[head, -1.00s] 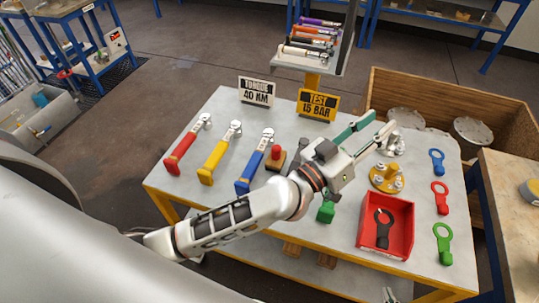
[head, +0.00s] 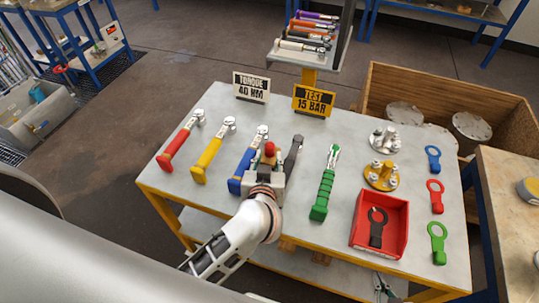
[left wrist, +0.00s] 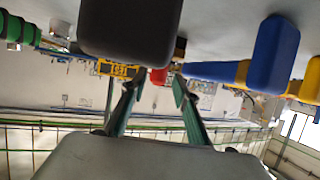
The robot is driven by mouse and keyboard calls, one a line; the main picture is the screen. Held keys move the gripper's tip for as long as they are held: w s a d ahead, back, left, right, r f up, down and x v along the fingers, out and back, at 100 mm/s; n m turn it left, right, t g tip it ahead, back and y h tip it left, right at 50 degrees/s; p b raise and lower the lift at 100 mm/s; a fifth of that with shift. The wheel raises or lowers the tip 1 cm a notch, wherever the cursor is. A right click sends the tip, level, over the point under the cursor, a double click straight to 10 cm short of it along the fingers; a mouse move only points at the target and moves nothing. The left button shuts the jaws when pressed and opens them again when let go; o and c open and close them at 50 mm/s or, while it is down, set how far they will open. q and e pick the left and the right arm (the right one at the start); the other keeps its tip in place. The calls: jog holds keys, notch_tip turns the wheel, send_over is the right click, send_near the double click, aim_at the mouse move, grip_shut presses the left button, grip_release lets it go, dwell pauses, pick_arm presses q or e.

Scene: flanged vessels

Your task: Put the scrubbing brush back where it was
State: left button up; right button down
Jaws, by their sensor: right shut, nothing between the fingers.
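In the left wrist view my left gripper's teal fingers (left wrist: 155,87) are apart. A small red patch (left wrist: 158,75), probably the brush's knob, shows beyond and between their tips; no contact is visible. My right gripper (head: 384,286) is at the bottom edge, below the table's front edge, shut and empty.
Red, yellow and blue wrenches (head: 240,172) lie left of the brush; a green wrench (head: 323,190) lies right. Further right are a red tray (head: 358,237) holding a black ring tool, flanges and ring tools. Signs (head: 313,101) stand at the back.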

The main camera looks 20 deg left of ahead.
aim_at(269, 152)
pick_arm(q)
jog(key=x, duration=0.4)
jog(key=shift+w, duration=0.1)
jog(key=shift+c, duration=0.4)
grip_shut()
jog(key=shift+r, duration=0.1)
